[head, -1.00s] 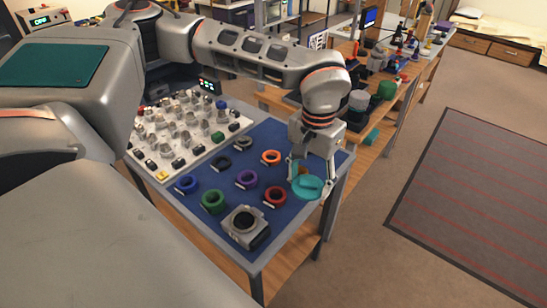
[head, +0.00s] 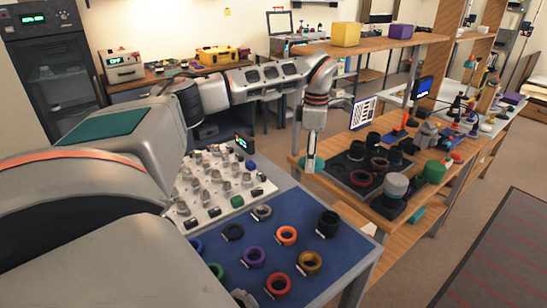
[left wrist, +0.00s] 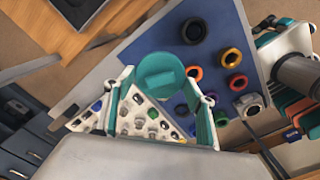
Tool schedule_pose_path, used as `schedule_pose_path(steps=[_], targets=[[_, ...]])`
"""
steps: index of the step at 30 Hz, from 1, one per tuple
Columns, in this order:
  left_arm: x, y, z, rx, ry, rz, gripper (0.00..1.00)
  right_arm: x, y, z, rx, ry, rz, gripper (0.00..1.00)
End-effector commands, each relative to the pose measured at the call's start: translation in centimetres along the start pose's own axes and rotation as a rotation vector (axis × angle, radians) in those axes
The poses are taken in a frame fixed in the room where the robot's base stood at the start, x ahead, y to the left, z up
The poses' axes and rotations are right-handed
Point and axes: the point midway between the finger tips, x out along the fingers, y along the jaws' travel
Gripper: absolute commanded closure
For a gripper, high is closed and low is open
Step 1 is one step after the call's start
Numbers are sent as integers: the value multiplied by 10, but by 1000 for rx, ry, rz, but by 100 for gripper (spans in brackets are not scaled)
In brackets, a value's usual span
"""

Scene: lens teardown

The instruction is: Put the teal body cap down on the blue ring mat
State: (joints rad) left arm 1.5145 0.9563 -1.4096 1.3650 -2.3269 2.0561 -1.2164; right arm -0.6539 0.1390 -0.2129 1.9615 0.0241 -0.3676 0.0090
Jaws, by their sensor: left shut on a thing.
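My left gripper (head: 311,156) is shut on the teal body cap (head: 317,164) and hangs beyond the far edge of the blue ring mat (head: 345,254), close to the wooden bench. In the left wrist view the round cap (left wrist: 158,72), with a raised bar across it, sits between the two fingertips; part of the mat (left wrist: 224,20) shows behind it. The mat carries an orange ring (head: 287,235), a purple ring (head: 253,257), a red ring (head: 278,285), a gold ring (head: 309,262), a tall black ring (head: 328,223) and others.
A white tray of several small parts (head: 205,190) lies beside the mat. The wooden bench (head: 318,182) at right holds a dark tray of black rings (head: 357,168) and a grey-topped black cylinder (head: 395,190). The mat has bare blue strips between rings and along its right edge.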

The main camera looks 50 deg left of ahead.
Motion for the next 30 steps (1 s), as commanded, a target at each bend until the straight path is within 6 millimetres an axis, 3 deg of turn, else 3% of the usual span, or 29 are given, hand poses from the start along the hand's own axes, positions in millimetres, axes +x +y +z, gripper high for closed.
schedule_pose_path(steps=[4,10,24,30], targets=[[-3,17,-26,-262,2,-1,56,-2,0,-4,0,1,0,60],[8,23,-36,-375,5,-1,56,0,1,-4,-1,4,1,60],[119,21,-36,-372,6,-1,56,7,0,7,0,1,1,60],[148,22,-36,-373,3,1,56,8,-1,9,0,1,1,60]])
